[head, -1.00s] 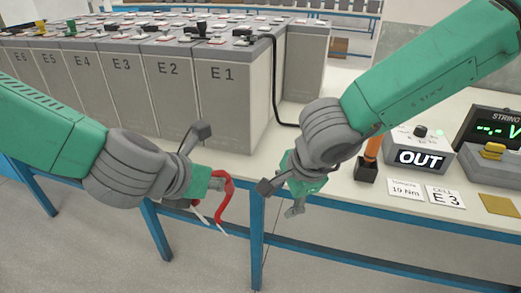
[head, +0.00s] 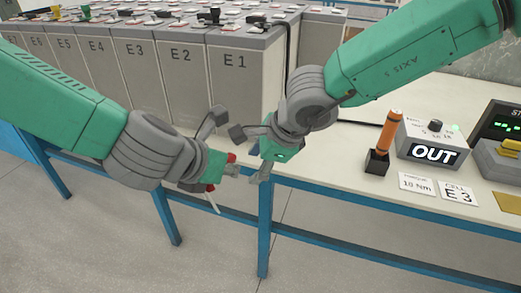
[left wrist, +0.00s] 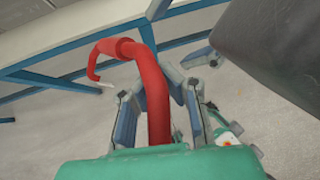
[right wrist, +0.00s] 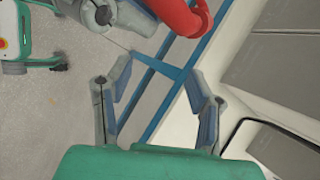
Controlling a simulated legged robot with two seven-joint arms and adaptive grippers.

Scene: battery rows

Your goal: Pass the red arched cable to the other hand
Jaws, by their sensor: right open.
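The red arched cable (left wrist: 152,85) is held in my left gripper (head: 229,171), which is shut on it. In the left wrist view it rises between the fingers and bends over to the left. In the head view my left gripper hides most of it; a white lead hangs below. My right gripper (head: 257,176) is open and empty, close beside the left one in the head view. In the right wrist view its fingers (right wrist: 160,75) stand apart, with part of the cable (right wrist: 187,15) beyond them at the top.
Grey battery cells (head: 236,92) in rows stand behind the grippers on a blue-framed bench (head: 340,199). On the right are an orange-handled tool (head: 388,133) in a black holder, an OUT box (head: 432,142) and cards. The grippers are in front of the bench edge, over open floor.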

